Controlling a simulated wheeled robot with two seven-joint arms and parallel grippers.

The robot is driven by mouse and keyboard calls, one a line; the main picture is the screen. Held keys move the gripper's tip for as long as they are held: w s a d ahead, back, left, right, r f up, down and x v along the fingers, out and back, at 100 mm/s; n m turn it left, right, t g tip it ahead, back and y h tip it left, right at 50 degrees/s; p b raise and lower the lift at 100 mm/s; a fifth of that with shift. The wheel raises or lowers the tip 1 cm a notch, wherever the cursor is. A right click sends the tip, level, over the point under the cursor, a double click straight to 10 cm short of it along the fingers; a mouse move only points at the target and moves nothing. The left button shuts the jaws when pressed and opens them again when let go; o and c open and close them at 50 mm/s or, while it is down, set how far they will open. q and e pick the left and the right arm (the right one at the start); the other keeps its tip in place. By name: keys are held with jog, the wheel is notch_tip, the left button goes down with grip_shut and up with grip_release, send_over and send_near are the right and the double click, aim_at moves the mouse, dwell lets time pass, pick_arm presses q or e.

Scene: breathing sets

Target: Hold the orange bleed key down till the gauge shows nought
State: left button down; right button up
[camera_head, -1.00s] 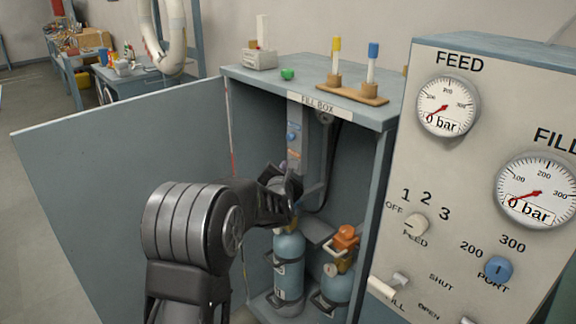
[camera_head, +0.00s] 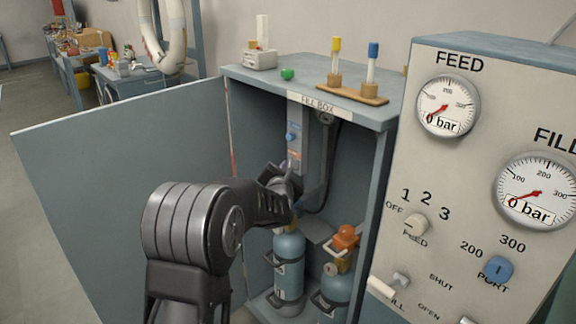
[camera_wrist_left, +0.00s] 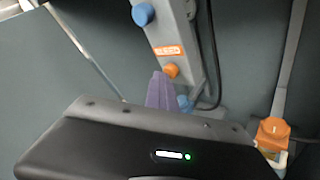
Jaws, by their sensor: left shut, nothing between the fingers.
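The orange bleed key (camera_wrist_left: 171,70) is a small round knob below an orange label (camera_wrist_left: 167,51) on the grey panel in the fill box. In the head view the key is not clear; the label (camera_head: 294,155) shows there. My left gripper (camera_wrist_left: 161,77) is shut and empty, its purple fingers just beside and below the key; I cannot tell whether they touch it. In the head view the gripper (camera_head: 289,182) is inside the box. The FEED gauge (camera_head: 447,105) and FILL gauge (camera_head: 537,190) both read 0 bar. The small gauge (camera_head: 325,118) inside the box is too small to read. My right gripper is not in view.
A blue knob (camera_wrist_left: 143,14) sits above the label. Blue bottles (camera_head: 289,268) stand below my gripper, one with an orange valve (camera_head: 346,237). The open door (camera_head: 125,180) is to the left. The control panel (camera_head: 450,170) bounds the right.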

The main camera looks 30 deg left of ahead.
pick_arm(q)
jog(key=shift+d, duration=0.1)
dwell(0.4)
jog(key=shift+s+a+b, duration=0.3)
jog(key=shift+s+b, duration=0.45)
jog(key=shift+s, duration=0.15)
jog(key=s+b, duration=0.1)
jog(key=s+a, duration=0.1)
jog(key=s, duration=0.1)
jog(key=s+b, duration=0.1)
jog(key=s, duration=0.1)
jog(key=shift+a+b, duration=0.25)
jog(key=shift+b, duration=0.05)
jog(key=shift+w, duration=0.1)
